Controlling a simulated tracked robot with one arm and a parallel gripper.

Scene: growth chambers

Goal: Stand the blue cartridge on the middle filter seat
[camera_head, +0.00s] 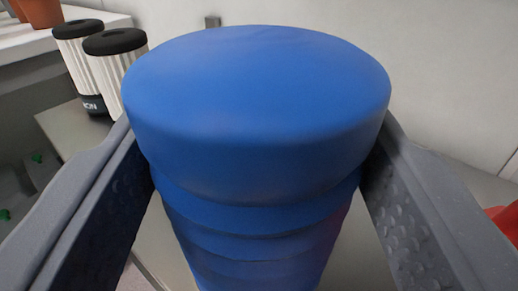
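The blue cartridge (258,95) fills the middle of the head camera view, very close, with its round top facing me and its ridged body below. My gripper (262,185) has one grey finger on each side of it. The fingers reach the cartridge's sides just below the cap, with no clear gap showing, and the cartridge looks held between them. The cartridge hides whatever lies under and behind it. I cannot make out the middle filter seat.
Two white ribbed cartridges with black caps (115,42) stand at the upper left on a grey surface (75,130). Orange pots (40,12) sit on a shelf behind them. A red object (504,220) shows at the right edge. A pale wall (440,60) stands behind.

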